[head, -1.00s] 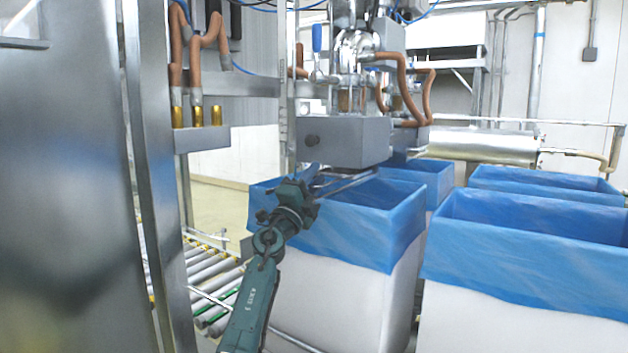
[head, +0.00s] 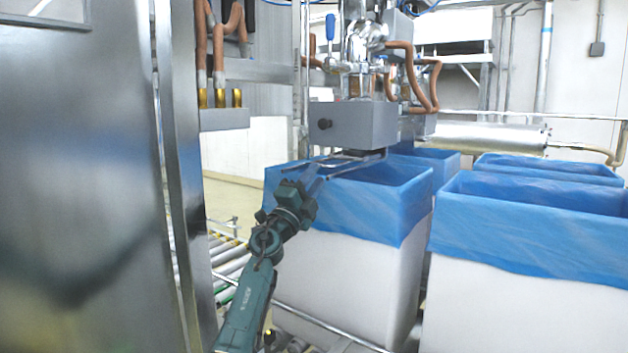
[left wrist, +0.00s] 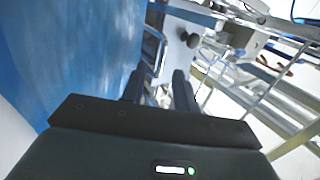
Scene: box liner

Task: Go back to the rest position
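My left arm comes up from the bottom of the head view. Its gripper (head: 318,172) is at the near left rim of a white box with a blue liner (head: 385,215), under the grey filling head (head: 352,126). In the left wrist view, the two dark fingers (left wrist: 158,88) stand apart with nothing visibly held between them. Blue liner fills the left of that view, beside the fingers. Whether the gripper touches the liner cannot be told. My right gripper is not in view.
A steel cabinet wall (head: 80,180) and post stand close at the left. A roller conveyor (head: 228,262) lies behind the arm. Another blue-lined box (head: 520,275) stands at the right, with more behind. A metal rail frame (head: 350,160) sits over the near box.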

